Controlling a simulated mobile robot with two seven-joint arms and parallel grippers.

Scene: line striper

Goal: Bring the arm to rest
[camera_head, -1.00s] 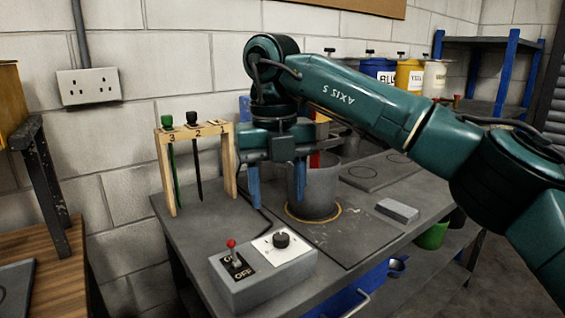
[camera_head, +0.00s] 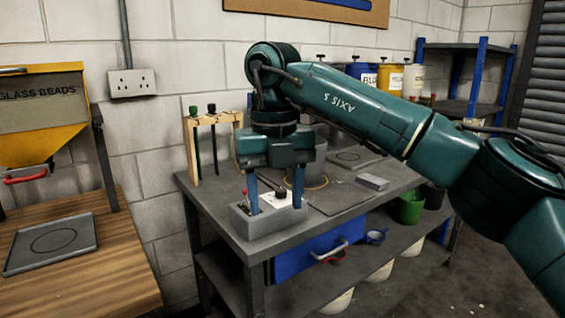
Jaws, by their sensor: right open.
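My right arm, dark green and marked AXIS 5, reaches in from the right. Its right gripper (camera_head: 275,198) points down with two blue fingers held apart and nothing between them. In this view the fingers overlap the grey control box (camera_head: 262,224) at the near edge of the workbench (camera_head: 222,190). I cannot tell whether they touch it. The gripper hides part of the box, including most of its switch, and part of the grey pot (camera_head: 320,160) behind. My left gripper is not in view.
A wooden rack (camera_head: 192,155) with stirring sticks stands at the bench's left back. A grey block (camera_head: 372,182) lies on the bench's right. A yellow glass beads hopper (camera_head: 42,115) is above a wooden table (camera_head: 105,260) at left. Paint cans (camera_head: 390,80) stand on the back shelf.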

